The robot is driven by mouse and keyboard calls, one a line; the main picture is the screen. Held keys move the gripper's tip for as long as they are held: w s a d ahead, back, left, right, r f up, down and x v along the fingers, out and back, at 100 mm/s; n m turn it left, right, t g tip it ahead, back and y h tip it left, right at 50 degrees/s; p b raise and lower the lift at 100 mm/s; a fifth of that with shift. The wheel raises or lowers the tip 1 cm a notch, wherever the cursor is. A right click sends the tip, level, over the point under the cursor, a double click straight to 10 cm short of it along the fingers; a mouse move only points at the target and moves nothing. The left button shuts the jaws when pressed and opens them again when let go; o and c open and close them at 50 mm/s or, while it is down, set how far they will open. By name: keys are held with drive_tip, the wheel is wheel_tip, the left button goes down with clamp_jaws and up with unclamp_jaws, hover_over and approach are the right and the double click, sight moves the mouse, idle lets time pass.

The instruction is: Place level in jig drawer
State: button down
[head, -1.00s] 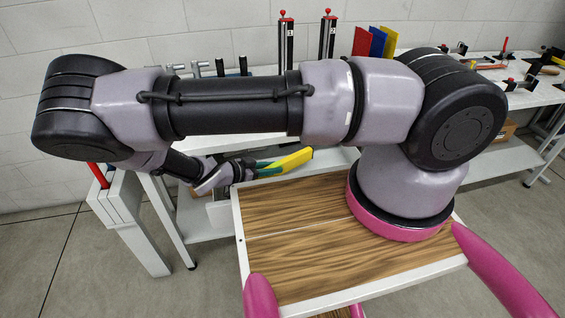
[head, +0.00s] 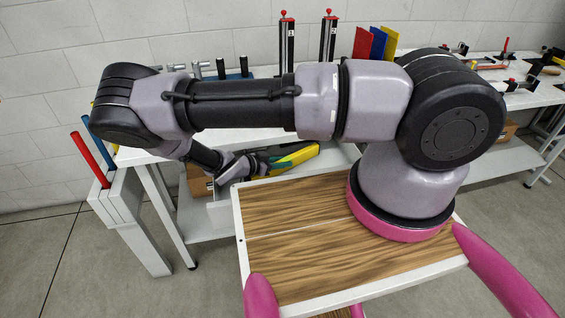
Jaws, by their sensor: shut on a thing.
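The level (head: 299,155), yellow with a green part, is held over a pale grey open drawer (head: 219,214) below the bench top. My gripper (head: 268,163) is shut on the level near its left end. The level sits tilted slightly up to the right. The fingertips are small and dark, and partly hidden by the level. Most of the drawer's inside is hidden behind my arm, the level and my wooden-topped base, so I cannot tell whether the level touches it.
A white bench (head: 155,155) runs along the wall with clamps and red, blue and yellow sheets (head: 376,42) at its back. A white rack with red (head: 90,157) and blue handles stands at the left. A second bench (head: 520,95) with tools is at the right.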

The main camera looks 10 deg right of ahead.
drive_tip(key=c, duration=0.7)
unclamp_jaws()
drive_tip(key=shift+f, duration=0.1)
drive_tip(key=v, duration=0.7)
drive_tip(key=shift+a+r, duration=0.2)
drive_tip(key=shift+r, duration=0.05)
drive_tip(key=shift+r, duration=0.1)
